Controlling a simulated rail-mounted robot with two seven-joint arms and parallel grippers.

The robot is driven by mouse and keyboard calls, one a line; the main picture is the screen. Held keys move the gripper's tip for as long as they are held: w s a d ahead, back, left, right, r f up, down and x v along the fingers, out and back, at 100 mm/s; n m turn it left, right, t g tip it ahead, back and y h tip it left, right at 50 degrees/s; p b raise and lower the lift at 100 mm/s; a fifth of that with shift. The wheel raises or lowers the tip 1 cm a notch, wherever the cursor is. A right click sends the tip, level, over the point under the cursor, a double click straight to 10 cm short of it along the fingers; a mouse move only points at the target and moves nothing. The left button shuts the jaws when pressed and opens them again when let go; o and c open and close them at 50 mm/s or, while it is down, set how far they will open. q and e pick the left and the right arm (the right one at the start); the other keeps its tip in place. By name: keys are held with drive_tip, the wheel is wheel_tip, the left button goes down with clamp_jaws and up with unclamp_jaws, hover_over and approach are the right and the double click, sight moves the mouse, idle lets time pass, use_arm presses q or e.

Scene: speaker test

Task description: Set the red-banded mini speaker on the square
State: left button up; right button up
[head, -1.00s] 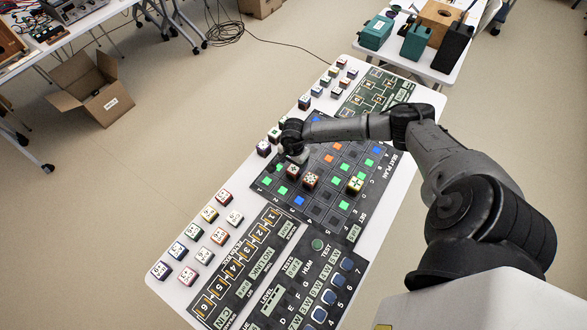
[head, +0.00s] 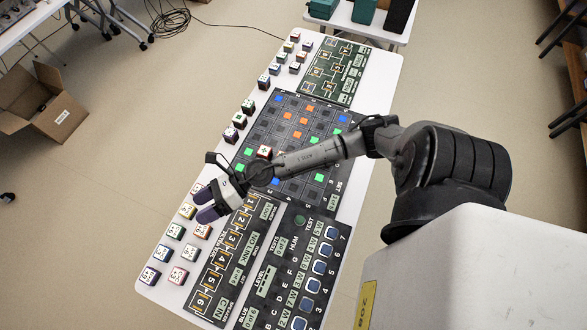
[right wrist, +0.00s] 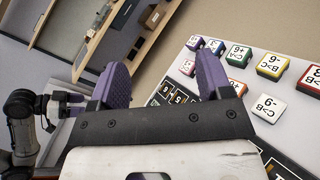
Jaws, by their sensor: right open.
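Small cube speakers with coloured bands stand along the table's left side. One with a red band (right wrist: 310,79) shows at the right edge of the right wrist view, and a red-edged cube (head: 264,152) sits on the grid board beside my right forearm. I cannot tell which is the task's speaker. The dark grid board (head: 296,123) has green, blue and orange squares; which square is meant is not clear. My right gripper (head: 206,204) is open and empty, purple fingers apart, above the left-side cubes. My left gripper (right wrist: 70,104) seems to show small in the right wrist view.
A yellow-banded cube (right wrist: 271,66) and a white cube (right wrist: 269,108) stand near the red-banded one. A printed panel with blue buttons (head: 320,266) fills the table's near end. More cubes (head: 280,57) stand at the far left edge. A cardboard box (head: 45,103) lies on the floor.

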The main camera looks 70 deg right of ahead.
drive_tip(key=s+d+f+m+h, duration=0.1)
drive_tip(key=s+d+m+h, duration=0.3)
drive_tip(key=m, duration=0.6)
drive_tip(key=s+f+m+h, duration=0.1)
drive_tip(key=s+m+h, duration=0.1)
drive_tip(key=m+h, duration=0.65)
drive_tip(key=s+d+f+m+h, duration=0.1)
drive_tip(key=s+d+m+h, duration=0.15)
drive_tip(key=m, duration=1.05)
drive_tip(key=s+a+f+m+g+y, duration=0.1)
drive_tip(key=s+m+g, duration=0.2)
drive_tip(key=s, duration=0.4)
drive_tip(key=s+a+f+m+g+y, duration=0.1)
drive_tip(key=s+a+f+m+g, duration=0.1)
drive_tip(key=s, duration=0.5)
drive_tip(key=m+g, duration=0.1)
drive_tip(key=g, duration=0.1)
drive_tip(key=shift+f+g+y, duration=0.3)
drive_tip(key=shift+y, duration=0.1)
